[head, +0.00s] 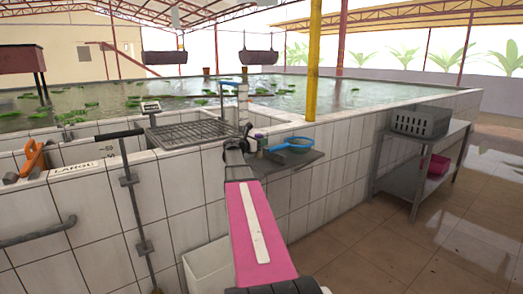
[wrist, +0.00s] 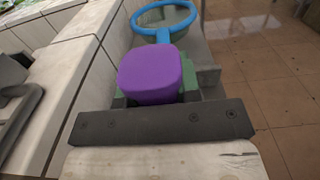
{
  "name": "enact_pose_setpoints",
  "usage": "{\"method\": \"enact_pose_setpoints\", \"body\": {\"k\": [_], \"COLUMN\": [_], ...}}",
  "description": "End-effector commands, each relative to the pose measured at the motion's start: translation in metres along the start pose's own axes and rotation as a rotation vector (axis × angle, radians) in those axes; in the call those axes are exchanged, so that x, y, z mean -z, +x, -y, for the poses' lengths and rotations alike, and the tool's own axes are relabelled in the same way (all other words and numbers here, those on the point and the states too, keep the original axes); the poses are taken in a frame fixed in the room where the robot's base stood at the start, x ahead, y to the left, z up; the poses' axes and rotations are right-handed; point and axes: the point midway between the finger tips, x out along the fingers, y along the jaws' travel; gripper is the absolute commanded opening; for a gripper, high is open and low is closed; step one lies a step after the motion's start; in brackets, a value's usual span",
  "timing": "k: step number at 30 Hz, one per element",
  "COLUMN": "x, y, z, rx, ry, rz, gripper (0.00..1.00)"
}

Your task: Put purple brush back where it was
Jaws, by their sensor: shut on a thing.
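The purple brush (wrist: 150,75) shows in the wrist view as a rounded purple block. It sits between the green fingers of my gripper (wrist: 153,98), which is shut on it. In the head view, only a small purple bit of the brush (head: 259,136) shows beside the end of my pink arm. My gripper (head: 256,146) is there near the left end of a grey wall shelf (head: 300,161). The underside of the brush is hidden, and I cannot tell whether it touches the shelf.
A blue hand net (head: 291,145) lies on the shelf and shows beyond the brush in the wrist view (wrist: 163,17). The tiled tank wall (head: 335,150) runs behind. A metal rack (head: 195,132) is at left. A grey crate (head: 420,122) stands on a side table at right.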

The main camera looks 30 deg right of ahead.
Motion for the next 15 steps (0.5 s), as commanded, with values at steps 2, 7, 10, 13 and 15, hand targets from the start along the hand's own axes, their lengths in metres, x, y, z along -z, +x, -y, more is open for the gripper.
{"method": "enact_pose_setpoints", "body": {"k": [2, 7, 10, 13, 15], "x": [0.008, 0.031, 0.038, 0.038, 0.037], "y": [0.0, 0.0, 0.0, -0.001, -0.001], "z": [0.0, 0.0, 0.0, 0.0, 0.0], "rx": [0.0, 0.0, 0.0, 0.0, 0.0], "ry": [-0.001, -0.002, -0.002, -0.001, -0.001], "rz": [-0.001, -0.001, 0.0, 0.0, 0.0], "gripper": [0.03, 0.03, 0.03, 0.03, 0.03]}}
